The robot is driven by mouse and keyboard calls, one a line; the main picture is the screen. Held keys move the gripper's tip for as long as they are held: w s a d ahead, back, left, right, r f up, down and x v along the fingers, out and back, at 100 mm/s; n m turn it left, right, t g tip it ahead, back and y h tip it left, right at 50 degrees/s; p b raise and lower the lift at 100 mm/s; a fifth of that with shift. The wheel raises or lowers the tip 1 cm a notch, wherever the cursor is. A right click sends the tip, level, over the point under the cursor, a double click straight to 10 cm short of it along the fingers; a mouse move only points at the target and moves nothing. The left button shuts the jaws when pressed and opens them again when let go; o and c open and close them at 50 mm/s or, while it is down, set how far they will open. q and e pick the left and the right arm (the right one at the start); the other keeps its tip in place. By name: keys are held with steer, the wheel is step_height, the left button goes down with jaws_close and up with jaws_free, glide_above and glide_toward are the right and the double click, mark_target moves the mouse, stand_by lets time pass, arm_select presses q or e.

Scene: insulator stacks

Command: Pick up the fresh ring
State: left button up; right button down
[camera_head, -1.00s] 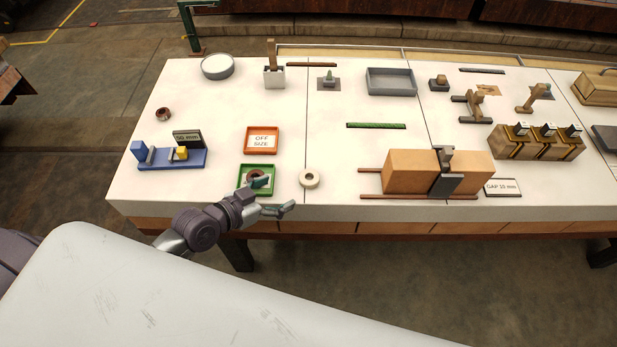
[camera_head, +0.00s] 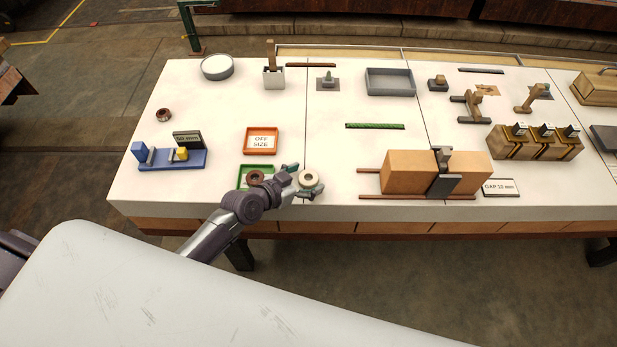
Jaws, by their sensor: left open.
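A cream ring (camera_head: 308,179) lies flat near the front edge of the white table. A brown ring (camera_head: 255,178) lies in the green tray (camera_head: 243,168), and another brown ring (camera_head: 163,115) lies at the table's left. The frames do not show which ring is called fresh. My left gripper (camera_head: 304,181) is open, with its fingers close to the cream ring. Whether they touch it I cannot tell. My left wrist hides part of the green tray. My right gripper is not in view.
An orange tray (camera_head: 277,140) marked OFF SIZE sits behind the green one. A blue gauge fixture (camera_head: 172,162) stands at the left. Tan blocks (camera_head: 408,172) in a clamp stand to the right. The table between ring and blocks is clear.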

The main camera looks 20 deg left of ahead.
arm_select(q)
steer(key=shift+c, duration=0.3)
steer(key=c, duration=1.2)
steer(key=shift+r, duration=0.15)
